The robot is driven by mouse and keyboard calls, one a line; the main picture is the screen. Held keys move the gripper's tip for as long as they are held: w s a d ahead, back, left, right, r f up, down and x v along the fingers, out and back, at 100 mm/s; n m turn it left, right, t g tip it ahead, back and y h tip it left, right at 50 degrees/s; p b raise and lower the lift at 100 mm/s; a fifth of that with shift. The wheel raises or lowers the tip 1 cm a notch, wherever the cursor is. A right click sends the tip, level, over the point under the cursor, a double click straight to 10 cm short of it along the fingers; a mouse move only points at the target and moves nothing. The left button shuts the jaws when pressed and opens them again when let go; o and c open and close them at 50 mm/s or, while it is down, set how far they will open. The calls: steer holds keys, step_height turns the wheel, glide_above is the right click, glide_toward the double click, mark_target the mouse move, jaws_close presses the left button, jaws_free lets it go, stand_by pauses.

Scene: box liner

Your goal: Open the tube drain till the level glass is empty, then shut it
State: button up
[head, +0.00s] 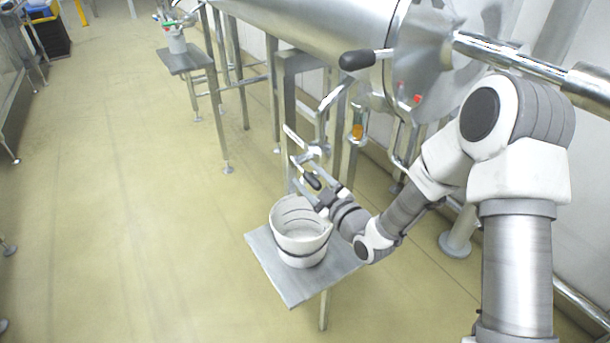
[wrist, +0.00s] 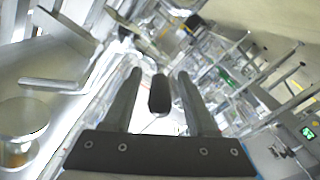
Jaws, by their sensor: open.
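The level glass (head: 357,128) hangs below the steel vessel in the head view, with amber liquid showing in it. The tube drain's valve has a lever with a black grip (head: 312,181), near the end of the steel pipe and above the bucket. My gripper (head: 320,177) is open at this lever. In the wrist view the black grip (wrist: 160,94) lies between the two fingers of my gripper (wrist: 160,76), with a gap on each side. The drain outlet is too small to make out clearly.
A white bucket (head: 300,228) stands on a small steel table (head: 268,258) under the drain. A larger black-knobbed lever (head: 358,60) sticks out from the steel vessel (head: 310,25). Steel legs and pipes stand close behind my gripper. The floor to the left is clear.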

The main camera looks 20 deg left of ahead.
steer(key=shift+x, duration=0.9)
steer(key=shift+c, duration=0.2)
jaws_close()
stand_by(0.7)
